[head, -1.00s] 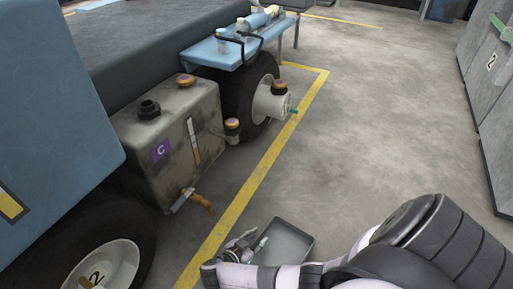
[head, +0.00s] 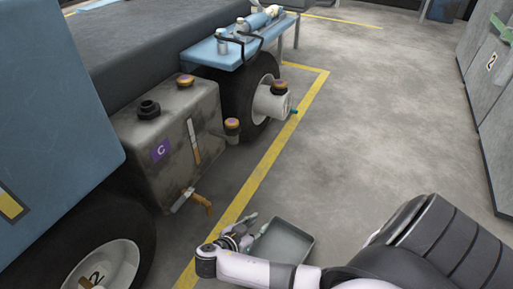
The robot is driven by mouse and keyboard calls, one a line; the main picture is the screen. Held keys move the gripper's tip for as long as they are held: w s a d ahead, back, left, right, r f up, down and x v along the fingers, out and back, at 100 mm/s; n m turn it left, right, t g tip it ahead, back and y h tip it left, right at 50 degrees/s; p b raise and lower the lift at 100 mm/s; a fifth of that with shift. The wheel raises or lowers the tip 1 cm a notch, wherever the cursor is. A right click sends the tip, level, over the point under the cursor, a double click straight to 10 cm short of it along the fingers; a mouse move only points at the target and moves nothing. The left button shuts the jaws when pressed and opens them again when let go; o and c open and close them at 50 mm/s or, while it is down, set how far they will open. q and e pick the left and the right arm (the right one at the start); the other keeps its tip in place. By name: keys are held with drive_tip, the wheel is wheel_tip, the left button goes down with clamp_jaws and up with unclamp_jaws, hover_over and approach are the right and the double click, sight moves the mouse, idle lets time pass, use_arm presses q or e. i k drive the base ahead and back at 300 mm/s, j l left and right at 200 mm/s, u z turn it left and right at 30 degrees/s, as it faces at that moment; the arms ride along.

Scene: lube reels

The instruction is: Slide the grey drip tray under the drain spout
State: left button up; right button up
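The grey drip tray (head: 292,246) lies on the floor at the bottom middle of the head view, right of the yellow line. The drain spout (head: 202,203) is orange-brown and sticks out low on the grimy tank (head: 172,140) marked C, up and left of the tray. My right gripper (head: 258,222) is at the tray's left side, its fingers spread apart. One finger is by the tray's left rim and the other lies outside it; I cannot tell whether either touches. My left gripper is out of view.
A large tyre (head: 100,250) stands at the lower left and another wheel (head: 262,95) beyond the tank. A blue shelf (head: 235,48) carries bottles. Grey cabinets (head: 490,100) line the right. The floor between is clear.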

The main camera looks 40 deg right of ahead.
sight(283, 242)
drive_tip(key=k+j, duration=0.8)
drive_tip(key=j, duration=0.1)
